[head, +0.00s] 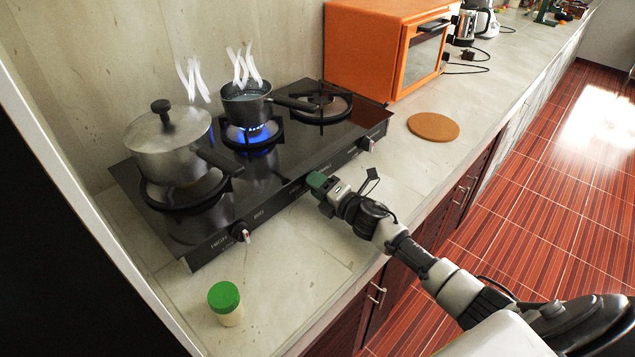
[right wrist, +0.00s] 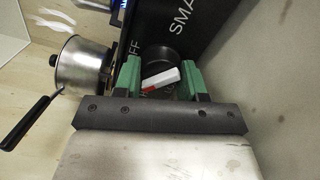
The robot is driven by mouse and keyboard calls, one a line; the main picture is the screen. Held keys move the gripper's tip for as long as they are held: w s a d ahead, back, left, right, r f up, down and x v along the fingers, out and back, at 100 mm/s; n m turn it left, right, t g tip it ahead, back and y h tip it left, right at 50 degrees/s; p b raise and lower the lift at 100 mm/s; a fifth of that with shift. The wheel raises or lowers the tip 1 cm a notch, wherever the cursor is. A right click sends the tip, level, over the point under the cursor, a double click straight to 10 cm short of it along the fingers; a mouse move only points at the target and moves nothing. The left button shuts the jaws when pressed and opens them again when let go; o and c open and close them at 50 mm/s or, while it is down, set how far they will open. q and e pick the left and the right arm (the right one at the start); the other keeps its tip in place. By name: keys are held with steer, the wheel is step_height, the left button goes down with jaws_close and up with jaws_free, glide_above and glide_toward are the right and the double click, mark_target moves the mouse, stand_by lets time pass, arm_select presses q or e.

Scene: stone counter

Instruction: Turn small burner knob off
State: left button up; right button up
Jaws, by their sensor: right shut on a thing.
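The small burner knob (right wrist: 161,77) is round and black with a white, red-tipped grip bar. In the right wrist view it sits between the green fingers of my right gripper (right wrist: 163,80), beside "OFF" and "SMA" lettering on the black panel. My right gripper (head: 317,182) is shut on it at the middle of the stove's front in the head view, where the gripper hides the knob. The small burner (head: 252,131) shows a blue flame under a small dark saucepan (head: 245,104). My left gripper is not in view.
The black stove (head: 284,163) has two other knobs, left (head: 241,233) and right (head: 366,144). A lidded steel pot (head: 170,147) stands at its left. A green-capped jar (head: 226,305), a round cork mat (head: 433,126) and an orange oven (head: 365,50) are on the counter.

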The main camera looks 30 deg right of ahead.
steer(key=m+p, duration=0.1)
steer(key=m, duration=0.3)
steer(key=shift+r+m, duration=0.15)
steer(key=shift+m, duration=0.15)
steer(key=shift+m+p, duration=0.9)
steer(key=shift+m, duration=1.1)
steer(key=o, duration=0.9)
steer(key=shift+o, duration=0.2)
steer(key=shift+w, duration=0.1)
steer(key=shift+d+r, duration=0.1)
